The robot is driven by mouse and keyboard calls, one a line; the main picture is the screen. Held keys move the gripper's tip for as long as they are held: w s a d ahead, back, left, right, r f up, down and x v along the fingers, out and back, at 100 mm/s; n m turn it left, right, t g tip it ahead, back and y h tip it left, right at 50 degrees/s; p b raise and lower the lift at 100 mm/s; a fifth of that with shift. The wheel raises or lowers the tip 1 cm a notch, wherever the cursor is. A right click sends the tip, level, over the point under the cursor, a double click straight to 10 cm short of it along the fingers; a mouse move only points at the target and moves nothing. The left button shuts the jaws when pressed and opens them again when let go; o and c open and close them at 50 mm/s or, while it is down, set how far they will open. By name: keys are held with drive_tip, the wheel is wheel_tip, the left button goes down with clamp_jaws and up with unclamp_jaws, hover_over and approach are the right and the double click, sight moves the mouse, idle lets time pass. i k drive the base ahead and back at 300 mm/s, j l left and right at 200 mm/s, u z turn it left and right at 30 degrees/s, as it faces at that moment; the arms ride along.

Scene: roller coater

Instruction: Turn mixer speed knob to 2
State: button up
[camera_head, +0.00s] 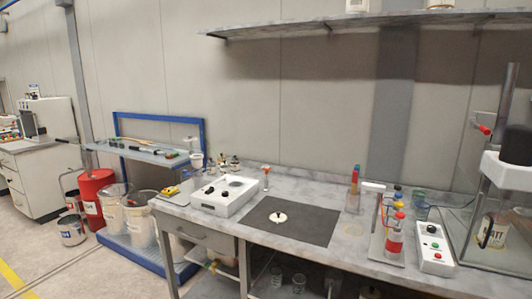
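A small white control box (436,252) lies near the front right of the bench. It has a black knob (433,229) at its far end and green and red buttons in front of it. A mixer-like machine with a metal column (496,112) and a black and white head (508,168) stands to its right. A white box with black knobs (223,197) sits at the left end of the bench. I cannot tell for certain which knob is the mixer's, and no scale or setting is readable. My gripper is not in view.
The grey bench (352,229) carries a dark mat (293,229) with a small pale object. A bottle stand (390,236) with colored caps stands left of the control box. A wall shelf (300,27) hangs above. Buckets (141,222) stand left; floor is clear front left.

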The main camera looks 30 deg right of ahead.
sight(431, 228)
drive_tip(key=i+j+u, duration=0.2)
drive_tip(key=i+u, duration=0.15)
drive_tip(key=i, duration=0.3)
drive_tip(key=i+u, duration=0.35)
drive_tip(key=i, duration=0.3)
drive_tip(key=i+j+z, duration=0.1)
drive_tip(key=i+z, duration=0.3)
drive_tip(key=i+j+z, duration=0.25)
drive_tip(key=i+z, duration=0.2)
drive_tip(key=i+j+z, duration=0.1)
drive_tip(key=z, duration=0.4)
drive_tip(key=i+j+z, duration=0.25)
drive_tip(key=z, duration=0.25)
drive_tip(key=i+j+z, duration=0.1)
drive_tip(key=z, duration=0.4)
drive_tip(key=j+z, duration=0.45)
drive_tip(key=i+j+z, duration=0.1)
drive_tip(key=j+z, duration=0.2)
drive_tip(key=z, duration=0.15)
drive_tip(key=i+j+z, duration=0.1)
drive_tip(key=j+z, duration=0.2)
drive_tip(key=z, duration=0.15)
drive_tip(key=j+z, duration=0.3)
drive_tip(key=z, duration=0.15)
